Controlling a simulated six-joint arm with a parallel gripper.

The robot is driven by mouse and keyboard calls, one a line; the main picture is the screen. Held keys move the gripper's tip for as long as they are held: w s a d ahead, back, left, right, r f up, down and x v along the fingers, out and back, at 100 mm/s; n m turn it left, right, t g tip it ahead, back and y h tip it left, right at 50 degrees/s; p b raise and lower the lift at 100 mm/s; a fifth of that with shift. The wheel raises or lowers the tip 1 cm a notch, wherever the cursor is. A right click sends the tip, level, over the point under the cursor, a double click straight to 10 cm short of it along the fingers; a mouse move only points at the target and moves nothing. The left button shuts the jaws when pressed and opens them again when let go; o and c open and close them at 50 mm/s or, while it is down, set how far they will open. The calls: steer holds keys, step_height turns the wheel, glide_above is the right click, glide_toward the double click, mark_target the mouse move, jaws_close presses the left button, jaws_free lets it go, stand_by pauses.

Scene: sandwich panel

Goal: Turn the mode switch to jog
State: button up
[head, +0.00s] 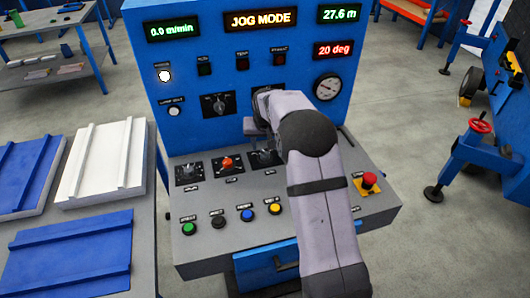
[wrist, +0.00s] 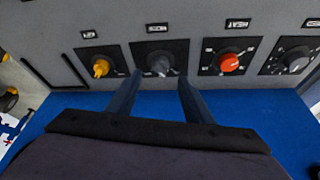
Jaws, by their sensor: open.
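The display (head: 260,19) at the top of the blue panel reads JOG MODE. In the wrist view, a dark rotary knob (wrist: 160,63) on a black plate lies just beyond and between my fingertips; its small label is too blurred to read, so I cannot tell for sure that it is the mode switch. It also shows on the sloped desk in the head view (head: 264,158). My gripper (wrist: 159,78) is open and empty, one finger toward each side of this knob. Contact with it is not visible. In the head view my arm hides most of the gripper.
A red knob (wrist: 229,62), another dark knob (wrist: 295,60) and a yellow knob (wrist: 101,67) share the row. Coloured push buttons (head: 246,210) line the desk front. A red emergency-stop button (head: 369,180) stands at right. A dark selector (head: 217,104) sits on the upright panel.

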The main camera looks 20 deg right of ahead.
mark_target(265, 152)
steer(key=shift+p+x, duration=0.9)
steer(key=shift+x, duration=2.75)
steer(key=c, duration=1)
